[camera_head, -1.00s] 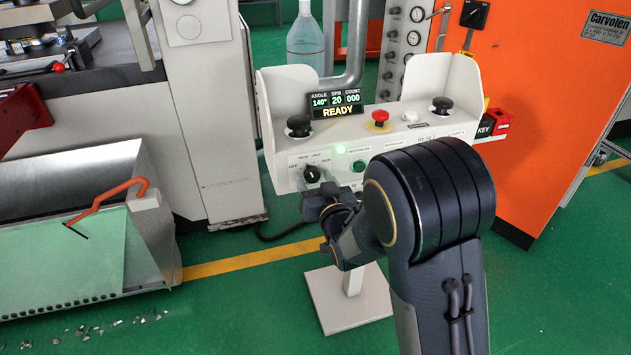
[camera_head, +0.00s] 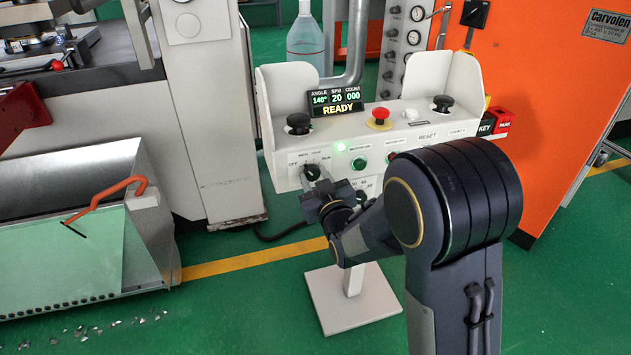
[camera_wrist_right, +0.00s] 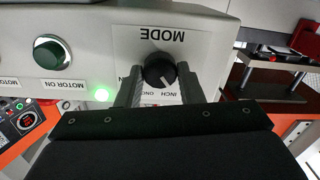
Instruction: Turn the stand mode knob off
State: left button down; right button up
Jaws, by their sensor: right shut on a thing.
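The black mode knob (camera_head: 309,172) is on the left of the front panel of the white control stand (camera_head: 290,180), below the READY display. In the right wrist view the knob (camera_wrist_right: 158,70) appears under the upside-down word MODE, with a pale mark on its lower right. My right gripper (camera_head: 314,180) is at the knob, and its two fingers (camera_wrist_right: 159,84) stand on either side of it, shut on it. The fingers partly cover the position labels; which position the knob points at I cannot tell for certain. My left gripper is not in view.
A lit green lamp (camera_head: 340,147) and a green motor button (camera_head: 359,163) sit right of the knob. A red emergency button (camera_head: 380,116) and two black palm buttons are on top. A grey chute (camera_head: 150,215) stands at left, an orange cabinet (camera_head: 560,100) at right.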

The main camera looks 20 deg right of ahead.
jog(key=shift+n, duration=2.3)
jog(key=o, duration=1)
jog(key=s, duration=0.7)
jog(key=shift+s+d, duration=0.15)
jog(key=shift+s, duration=0.25)
